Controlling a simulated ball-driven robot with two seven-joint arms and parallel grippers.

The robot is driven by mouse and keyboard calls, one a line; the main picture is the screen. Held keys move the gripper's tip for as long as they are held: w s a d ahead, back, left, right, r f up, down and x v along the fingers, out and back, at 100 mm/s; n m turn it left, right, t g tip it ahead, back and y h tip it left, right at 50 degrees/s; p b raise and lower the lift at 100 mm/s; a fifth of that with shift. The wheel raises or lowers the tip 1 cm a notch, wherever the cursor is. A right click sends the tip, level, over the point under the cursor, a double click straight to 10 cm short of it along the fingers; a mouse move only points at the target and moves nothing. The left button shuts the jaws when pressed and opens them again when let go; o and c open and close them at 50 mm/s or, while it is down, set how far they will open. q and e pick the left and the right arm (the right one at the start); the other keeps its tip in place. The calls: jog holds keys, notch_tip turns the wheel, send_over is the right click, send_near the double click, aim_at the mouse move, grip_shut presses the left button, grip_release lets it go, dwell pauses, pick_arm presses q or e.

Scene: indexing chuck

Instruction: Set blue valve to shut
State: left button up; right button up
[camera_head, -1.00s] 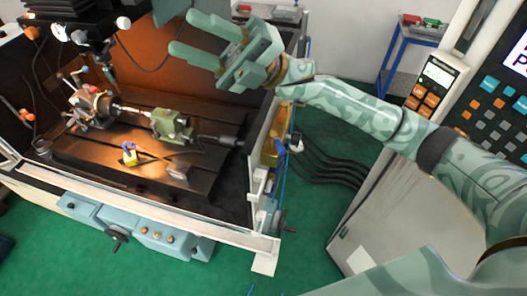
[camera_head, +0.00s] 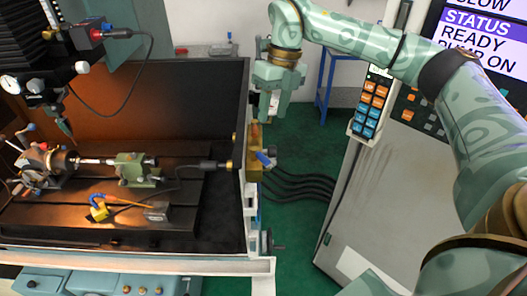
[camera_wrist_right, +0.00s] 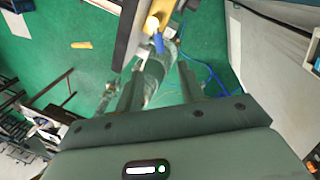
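The blue valve handle (camera_head: 264,158) sits on a yellow block (camera_head: 254,135) on the right outer wall of the machine. In the head view it slants down to the right. The handle also shows in the right wrist view (camera_wrist_right: 158,43), just beyond the fingers. My right gripper (camera_head: 273,113) points down above the handle, apart from it. It is open and empty; its two spread fingers also show in the right wrist view (camera_wrist_right: 160,75). My left gripper is not in view.
The machine bed on the left holds a chuck (camera_head: 45,163), a green tailstock (camera_head: 136,170) and a small yellow block with a blue part (camera_head: 98,207). The control cabinet (camera_head: 375,190) stands to the right. Dark hoses (camera_head: 300,185) run between it and the machine.

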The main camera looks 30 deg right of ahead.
aim_at(264, 156)
jog(key=a+f, duration=0.1)
jog(key=f, duration=0.7)
jog(key=a+f, duration=0.1)
jog(key=f, duration=0.3)
jog(key=shift+a, duration=0.3)
jog(key=shift+s+r, duration=0.1)
grip_shut()
